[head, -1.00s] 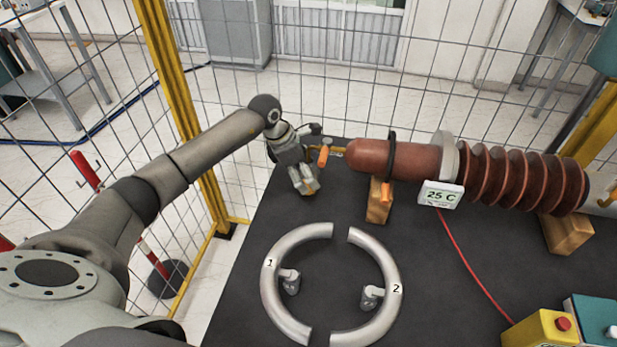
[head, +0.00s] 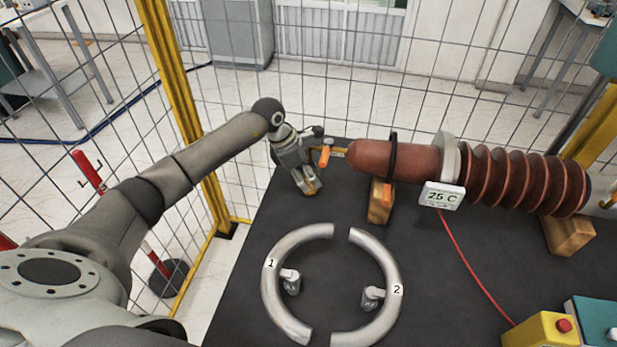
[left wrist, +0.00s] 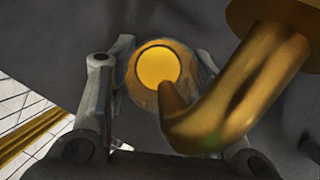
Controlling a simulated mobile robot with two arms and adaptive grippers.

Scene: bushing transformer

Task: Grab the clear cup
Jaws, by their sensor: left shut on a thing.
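My left gripper (head: 312,187) points down at the back left of the dark table and is shut on the clear cup. In the left wrist view the clear cup (left wrist: 146,93) shows as a round see-through rim around a yellow disc (left wrist: 158,68), between the two fingers. A bent brass-coloured pipe (left wrist: 215,100) crosses in front and hides part of the cup's right side. In the head view the cup is mostly hidden by the gripper. My right gripper is not in view.
A red-brown bushing (head: 470,178) rests on wooden blocks (head: 380,203) right of the gripper. Two numbered half rings (head: 274,290) lie in front. A small 25 C display (head: 441,195) trails a red cable. A wire fence (head: 330,95) stands behind the table.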

